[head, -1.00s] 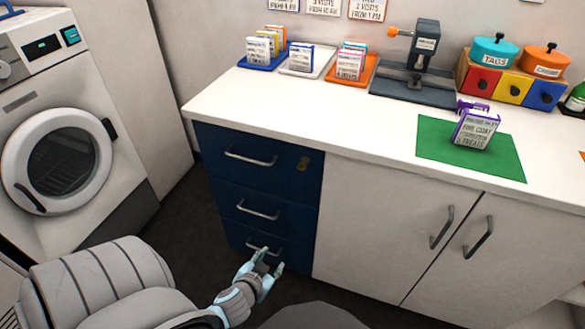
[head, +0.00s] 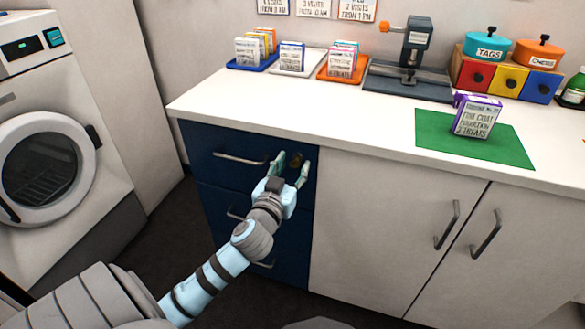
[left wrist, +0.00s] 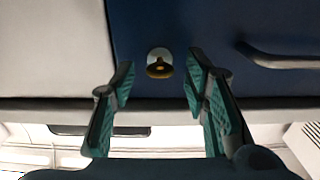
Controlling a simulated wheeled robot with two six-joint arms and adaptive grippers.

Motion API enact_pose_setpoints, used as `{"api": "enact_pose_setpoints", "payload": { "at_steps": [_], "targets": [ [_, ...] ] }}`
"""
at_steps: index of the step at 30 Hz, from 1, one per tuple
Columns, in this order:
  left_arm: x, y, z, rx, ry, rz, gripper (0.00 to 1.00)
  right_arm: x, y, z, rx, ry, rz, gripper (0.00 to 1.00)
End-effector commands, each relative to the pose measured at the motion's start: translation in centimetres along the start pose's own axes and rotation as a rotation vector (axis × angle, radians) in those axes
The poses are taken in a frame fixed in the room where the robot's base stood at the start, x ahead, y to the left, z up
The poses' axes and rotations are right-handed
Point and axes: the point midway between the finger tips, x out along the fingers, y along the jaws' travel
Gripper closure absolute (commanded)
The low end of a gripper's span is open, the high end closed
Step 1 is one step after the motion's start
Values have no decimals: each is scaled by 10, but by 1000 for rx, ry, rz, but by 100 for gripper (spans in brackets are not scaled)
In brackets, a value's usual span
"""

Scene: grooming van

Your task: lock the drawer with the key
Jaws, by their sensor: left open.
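The top blue drawer (head: 220,140) looks shut and flush with the cabinet, with a silver handle (head: 238,159) on its front. The brass key in its lock (head: 295,158) sits at the drawer's upper right. It also shows in the left wrist view as a brass piece on a pale round plate (left wrist: 159,66). My left gripper (head: 290,170) is open before the lock, its fingers on either side of the key and apart from it. In the left wrist view the space between the fingers is empty up to the key. My right gripper is out of view.
Two more blue drawers (head: 207,205) lie below, partly behind my left arm. White cupboard doors (head: 385,230) stand to the right. The white countertop (head: 260,110) above holds treat boxes on trays, a grey press and a green mat (head: 430,135). A washing machine (head: 45,120) stands left.

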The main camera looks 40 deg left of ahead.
Motion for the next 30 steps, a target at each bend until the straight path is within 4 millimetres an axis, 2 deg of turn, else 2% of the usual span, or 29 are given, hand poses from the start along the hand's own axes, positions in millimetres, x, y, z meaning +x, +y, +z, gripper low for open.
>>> {"api": "enact_pose_setpoints", "payload": {
  "at_steps": [8, 15, 16, 25, 30],
  "targets": [
    [2, 0, 0, 0, 0, 0, 60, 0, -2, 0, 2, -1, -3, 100],
    [2, 0, 0, 0, 0, 0, 98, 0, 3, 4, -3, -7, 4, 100],
    [2, 0, 0, 0, 0, 0, 100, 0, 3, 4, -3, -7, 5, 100],
    [2, 0, 0, 24, -1, 0, 100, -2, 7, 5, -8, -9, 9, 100],
    [2, 0, -1, 92, -2, -1, 100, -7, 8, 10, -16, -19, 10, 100]
  ]
}}
